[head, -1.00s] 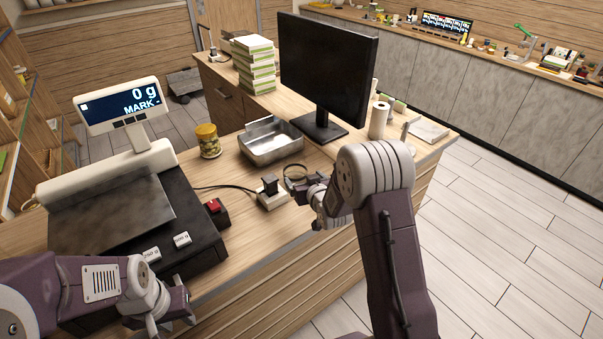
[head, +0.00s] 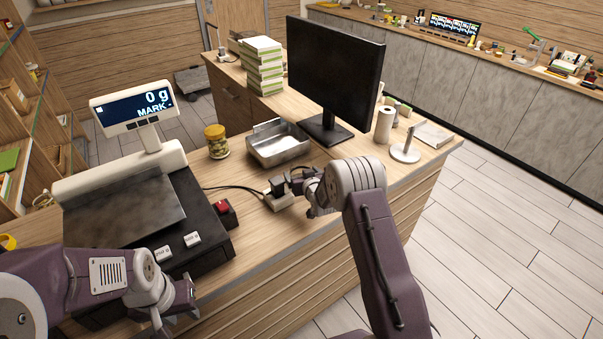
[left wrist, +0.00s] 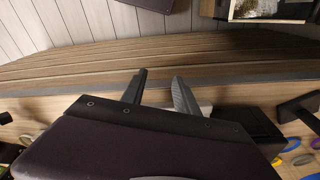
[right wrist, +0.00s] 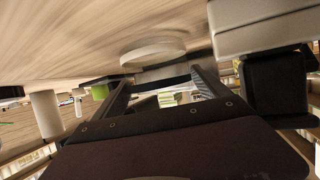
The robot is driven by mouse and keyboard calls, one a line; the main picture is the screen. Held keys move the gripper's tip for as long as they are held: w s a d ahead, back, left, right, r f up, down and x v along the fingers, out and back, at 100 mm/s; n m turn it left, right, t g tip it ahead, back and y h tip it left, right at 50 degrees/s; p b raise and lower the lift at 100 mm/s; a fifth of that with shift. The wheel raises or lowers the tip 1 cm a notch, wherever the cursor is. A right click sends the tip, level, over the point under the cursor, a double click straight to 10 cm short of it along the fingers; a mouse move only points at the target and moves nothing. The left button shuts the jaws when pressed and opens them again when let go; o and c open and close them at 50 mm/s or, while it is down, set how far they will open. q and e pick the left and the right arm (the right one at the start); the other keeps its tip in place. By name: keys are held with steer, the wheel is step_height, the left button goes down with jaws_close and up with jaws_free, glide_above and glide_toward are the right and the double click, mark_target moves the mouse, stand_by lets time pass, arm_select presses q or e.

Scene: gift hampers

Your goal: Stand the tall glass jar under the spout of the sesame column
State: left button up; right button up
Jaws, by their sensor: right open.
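I cannot make out the tall glass jar or the sesame column in any view. My left gripper (head: 174,308) is low at the left in the head view, in front of the scale. In the left wrist view its two fingers (left wrist: 160,88) stand apart with nothing between them. My right gripper (head: 300,184) is over the counter beside a white socket block with a black plug (head: 281,197); its fingertips are partly hidden in the head view. In the right wrist view its fingers (right wrist: 163,78) are apart and appear empty.
The scale (head: 125,215) fills the left counter. A yellow-lidded jar (head: 217,144), metal tray (head: 290,153), monitor (head: 333,80), paper roll (head: 384,126) and round-based stand (head: 405,153) stand behind my right arm. A cable runs to the socket block. Open floor lies right.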

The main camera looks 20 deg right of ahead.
mark_target(303, 164)
steer(key=c, duration=1.5)
steer(key=r, duration=0.3)
steer(key=r+b, duration=0.1)
steer(key=shift+d+r, duration=0.25)
steer(key=shift+d, duration=0.05)
steer(key=s+d+r, duration=0.5)
steer(key=d+r, duration=0.1)
steer(key=d, duration=0.3)
steer(key=shift+s+d+r+b, duration=0.3)
steer(key=shift+d+r, duration=0.05)
steer(key=shift+d, duration=0.05)
